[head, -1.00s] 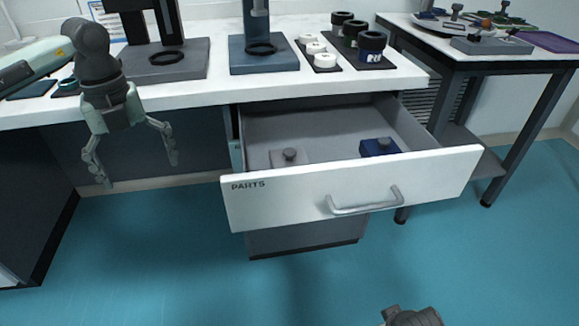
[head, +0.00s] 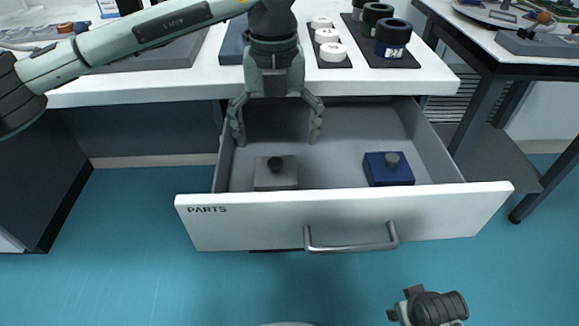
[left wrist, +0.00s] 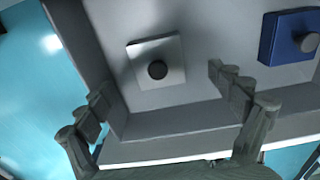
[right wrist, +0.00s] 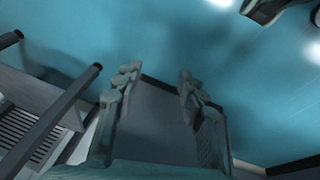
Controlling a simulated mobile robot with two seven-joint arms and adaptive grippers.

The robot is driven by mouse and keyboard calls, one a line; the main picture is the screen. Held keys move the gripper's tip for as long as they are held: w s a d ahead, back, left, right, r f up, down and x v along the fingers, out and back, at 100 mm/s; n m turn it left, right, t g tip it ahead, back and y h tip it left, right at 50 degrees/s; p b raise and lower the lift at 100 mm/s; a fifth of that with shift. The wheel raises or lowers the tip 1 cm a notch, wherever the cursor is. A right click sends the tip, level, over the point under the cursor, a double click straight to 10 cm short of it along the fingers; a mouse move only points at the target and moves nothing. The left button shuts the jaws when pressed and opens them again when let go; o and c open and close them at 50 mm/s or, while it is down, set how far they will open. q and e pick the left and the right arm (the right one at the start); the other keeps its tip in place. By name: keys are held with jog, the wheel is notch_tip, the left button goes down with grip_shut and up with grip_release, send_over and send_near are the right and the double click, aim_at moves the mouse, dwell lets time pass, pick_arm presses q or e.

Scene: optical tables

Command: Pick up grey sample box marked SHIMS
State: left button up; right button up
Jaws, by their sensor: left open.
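The grey box (head: 262,180) with a dark round knob sits in the left part of the open drawer; no SHIMS marking is readable. It also shows in the left wrist view (left wrist: 140,72), lying flat between and beyond the fingertips. My left gripper (head: 277,138) is open and empty, pointing down over the drawer, above and a little behind the grey box. The gripper shows in its own wrist view too (left wrist: 158,95). My right gripper (right wrist: 156,85) is open and empty, over the floor.
A blue box (head: 388,174) with a knob is to the right in the same drawer. The drawer front (head: 340,217) reads PARTS and has a handle (head: 350,247). The white bench top (head: 430,72) overhangs the drawer's back. A second table (head: 490,50) stands at right.

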aim_at(275, 161)
pick_arm(q)
jog(key=shift+f, duration=0.45)
jog(key=shift+s+a+f, duration=0.15)
jog(key=shift+s+f, duration=0.05)
jog(key=shift+f, duration=0.9)
jog(key=f, duration=0.3)
jog(key=f+p, duration=0.1)
jog(key=shift+s+a+f, duration=0.1)
jog(key=shift+s+f, duration=0.15)
jog(key=shift+f, duration=0.05)
pick_arm(e)
jog(key=f, duration=0.1)
jog(key=a+f, duration=0.1)
jog(key=shift+s+f, duration=0.3)
jog(key=shift+s, duration=0.05)
pick_arm(q)
jog(key=shift+c, duration=0.5)
jog(key=c, duration=1.5)
